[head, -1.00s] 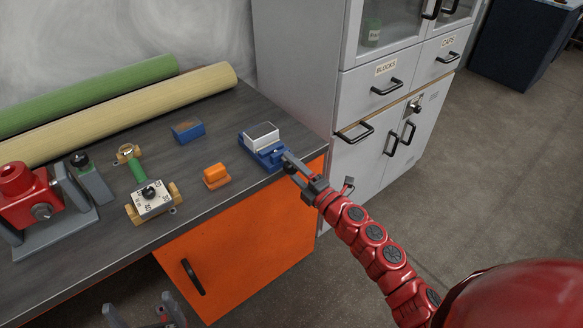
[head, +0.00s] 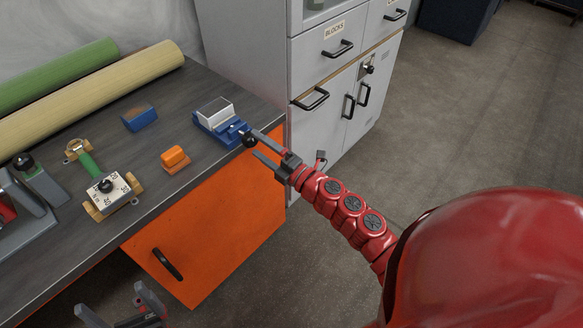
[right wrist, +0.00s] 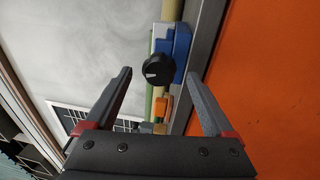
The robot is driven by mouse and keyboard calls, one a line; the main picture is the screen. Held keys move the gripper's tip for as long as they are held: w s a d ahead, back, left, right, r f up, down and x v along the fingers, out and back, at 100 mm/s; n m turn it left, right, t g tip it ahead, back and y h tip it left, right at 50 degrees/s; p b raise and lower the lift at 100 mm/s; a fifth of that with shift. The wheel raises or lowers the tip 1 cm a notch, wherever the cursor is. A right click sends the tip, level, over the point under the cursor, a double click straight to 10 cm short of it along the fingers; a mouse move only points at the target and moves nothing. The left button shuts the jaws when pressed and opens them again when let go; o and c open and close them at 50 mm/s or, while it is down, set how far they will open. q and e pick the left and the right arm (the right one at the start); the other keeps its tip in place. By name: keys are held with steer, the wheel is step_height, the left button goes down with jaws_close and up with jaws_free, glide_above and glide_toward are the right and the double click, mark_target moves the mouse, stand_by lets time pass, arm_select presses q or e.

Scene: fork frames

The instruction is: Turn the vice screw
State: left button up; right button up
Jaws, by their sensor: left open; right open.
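The small blue vice (head: 218,127) sits near the right end of the bench, with a pale block (head: 214,109) in it. Its screw has a round black knob (head: 248,141) facing the bench's front edge. My right gripper (head: 253,143) is open, its fingertips at the knob, one on each side in the picture. In the right wrist view the black knob (right wrist: 158,70), with a white mark, shows between the open fingers (right wrist: 159,74); contact cannot be told. My left gripper (head: 109,297) is open and empty, low at the bottom left, away from the vice.
On the bench (head: 190,190) are an orange block (head: 175,158), a blue box (head: 139,118), a dial device (head: 106,190) and two long rolls (head: 90,95). A grey cabinet (head: 250,60) stands beyond the bench's right end. An orange door (head: 215,230) is below.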

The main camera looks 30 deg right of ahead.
steer(key=v, duration=1.3)
steer(key=shift+s+d, duration=0.15)
steer(key=shift+s, duration=0.15)
stand_by(0.5)
